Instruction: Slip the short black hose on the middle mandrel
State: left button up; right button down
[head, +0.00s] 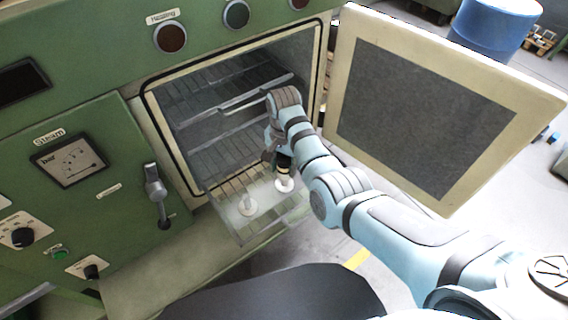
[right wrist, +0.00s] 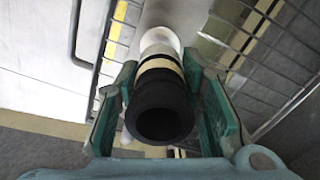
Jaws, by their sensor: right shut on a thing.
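The short black hose (right wrist: 160,108) is between the green fingers of my right gripper (right wrist: 160,72), its open end facing the wrist camera. A cream band circles it farther down. A white mandrel (right wrist: 160,38) shows in line beyond its far end; how far the hose sits over it is hidden. In the head view the hose (head: 284,161) is upright above a white mandrel base (head: 284,185), with my right gripper (head: 273,153) around it. Another white mandrel (head: 247,206) stands bare to the left. My left gripper is not in view.
The mandrels stand on a pale plate (head: 232,218) at the mouth of the open green oven. Wire racks (head: 215,150) fill the chamber above. The open oven door (head: 345,75) stands to the right, close to my right arm.

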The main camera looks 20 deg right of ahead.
aim_at(284, 174)
jog(key=shift+f, duration=0.1)
jog(key=shift+f+b, duration=0.8)
jog(key=shift+f, duration=0.35)
jog(key=shift+f+b, duration=0.75)
jog(key=shift+f, duration=0.35)
jog(key=c, duration=1)
grip_release()
jog(key=shift+r, duration=0.1)
